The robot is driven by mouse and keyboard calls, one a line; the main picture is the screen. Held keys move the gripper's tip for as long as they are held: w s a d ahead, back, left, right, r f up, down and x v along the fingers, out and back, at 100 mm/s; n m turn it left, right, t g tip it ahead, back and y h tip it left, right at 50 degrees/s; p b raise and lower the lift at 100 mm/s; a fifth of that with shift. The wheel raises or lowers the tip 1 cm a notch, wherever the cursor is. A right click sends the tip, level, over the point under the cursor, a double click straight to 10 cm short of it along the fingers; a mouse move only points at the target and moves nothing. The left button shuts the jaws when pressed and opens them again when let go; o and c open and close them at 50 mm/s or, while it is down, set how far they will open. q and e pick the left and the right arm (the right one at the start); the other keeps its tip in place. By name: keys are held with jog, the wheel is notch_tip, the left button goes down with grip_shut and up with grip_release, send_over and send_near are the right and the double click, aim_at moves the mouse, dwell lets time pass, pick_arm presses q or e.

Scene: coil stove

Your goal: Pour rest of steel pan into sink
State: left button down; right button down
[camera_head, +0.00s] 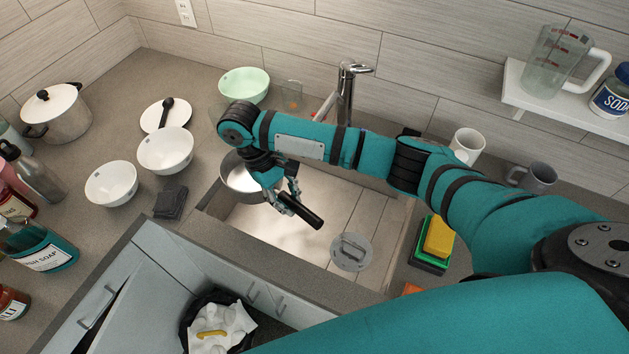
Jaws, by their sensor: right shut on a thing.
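A steel pan (238,178) is held over the left part of the sink (318,227), partly hidden behind my right wrist. My right gripper (287,198) is shut on the pan's black handle (303,211), which points toward the lower right. The pan looks tilted, and I cannot see what is inside it. The sink's round drain (351,251) lies to the right of the pan. My left gripper is not in view.
A chrome faucet (346,92) stands behind the sink. White bowls (165,150) and a lidded pot (57,113) are on the left counter. Sponges (438,238) and mugs (467,146) are at the right. An open bin (217,325) is below in front.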

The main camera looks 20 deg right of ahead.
jog(key=shift+w+h+b, duration=0.25)
jog(key=shift+h+b, duration=0.05)
jog(key=shift+b, duration=0.3)
jog(key=shift+s+r, duration=0.15)
jog(key=shift+r+p, duration=0.1)
jog(key=shift+p, duration=0.2)
jog(key=shift+r+p, duration=0.3)
jog(key=shift+r, duration=1.2)
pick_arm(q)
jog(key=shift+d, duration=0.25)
pick_arm(e)
jog(key=shift+r, duration=0.35)
